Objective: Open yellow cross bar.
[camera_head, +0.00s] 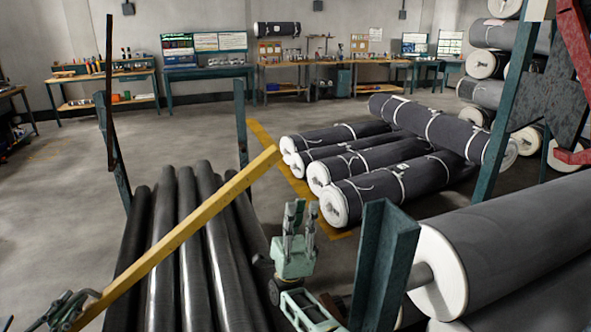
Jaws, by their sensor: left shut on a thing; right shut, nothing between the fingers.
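The yellow cross bar (190,230) runs slantwise above the dark rolls, from low at the left up to its far end near the middle of the view. My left gripper (86,298) is at its near, lower end at the bottom left and is shut on it. The bar's very end is partly hidden by the gripper. My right gripper (299,216) stands near the bottom middle with its fingers pointing up. It is shut and empty, to the right of the bar and apart from it.
Dark rolls (186,262) lie under the bar between teal posts (241,122). A teal post (383,265) stands right of my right gripper, with a large grey roll (520,245) beyond. Wrapped rolls (395,185) lie behind. The floor at left (60,195) is clear.

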